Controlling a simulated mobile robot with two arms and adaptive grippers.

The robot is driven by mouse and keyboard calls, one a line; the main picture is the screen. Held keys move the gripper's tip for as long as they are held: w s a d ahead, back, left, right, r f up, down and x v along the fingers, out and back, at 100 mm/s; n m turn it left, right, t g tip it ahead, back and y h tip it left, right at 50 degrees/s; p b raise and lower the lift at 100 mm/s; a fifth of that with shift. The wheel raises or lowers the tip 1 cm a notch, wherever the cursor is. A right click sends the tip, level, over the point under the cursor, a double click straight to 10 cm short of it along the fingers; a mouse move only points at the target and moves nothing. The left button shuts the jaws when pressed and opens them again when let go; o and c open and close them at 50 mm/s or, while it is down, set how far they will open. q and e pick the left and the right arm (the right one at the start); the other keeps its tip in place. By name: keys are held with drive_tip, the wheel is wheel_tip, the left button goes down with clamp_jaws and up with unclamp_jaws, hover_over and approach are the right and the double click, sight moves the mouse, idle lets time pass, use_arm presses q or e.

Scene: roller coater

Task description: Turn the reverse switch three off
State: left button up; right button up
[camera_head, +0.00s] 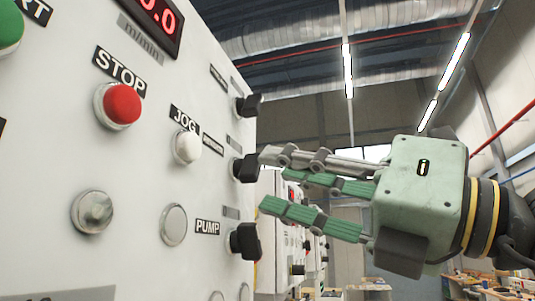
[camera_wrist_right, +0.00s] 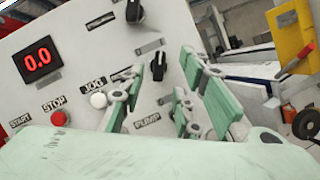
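Black rotary switches sit along the right edge of the white control panel (camera_head: 60,150): an upper one (camera_head: 248,105), a middle one (camera_head: 247,168) and a lower one (camera_head: 245,240). Their small labels are too oblique to read, so I cannot tell which is reverse switch three. My right gripper (camera_head: 264,180) is open, its fingers pointing left at the middle switch. In the right wrist view, the fingertips (camera_wrist_right: 162,62) spread on either side of a black switch (camera_wrist_right: 158,67); contact is unclear. My left gripper is out of view.
The panel also has a red STOP button (camera_head: 122,104), a white JOG button (camera_head: 187,147), a metal knob (camera_head: 94,211) and a red 0.0 display (camera_wrist_right: 42,58). A PUMP label (camera_head: 207,227) is left of the lower switch.

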sight(260, 169)
drive_tip(key=shift+p+x, duration=0.55)
drive_tip(key=shift+x, duration=0.95)
drive_tip(key=shift+c, duration=0.2)
clamp_jaws()
